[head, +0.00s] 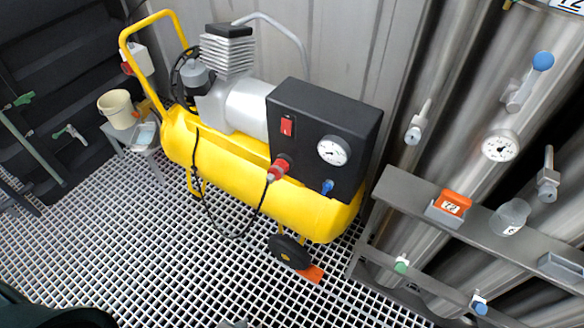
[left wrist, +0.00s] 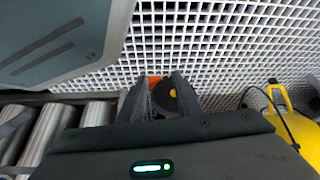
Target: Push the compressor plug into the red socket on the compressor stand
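The yellow compressor (head: 232,170) stands on the grating with a black control box (head: 322,135) at its right end. A red plug-like connector (head: 279,168) sits at the lower left of that box; a black cable loops from it below the tank. I cannot tell whether it is seated there. A white box with a red socket-like part (head: 127,68) is at the upper left, by the yellow handle. My left gripper (left wrist: 160,95) is open and empty in the left wrist view, above the floor, with the compressor's black wheel (left wrist: 166,96) seen beyond its fingers. My right gripper is not in view.
An orange wedge (head: 312,273) lies by the wheel. A bucket (head: 118,108) stands on a small grey table at the left. Steel vessels and a grey rack (head: 480,232) with gauges and valves fill the right. The grating in front of the compressor is mostly clear.

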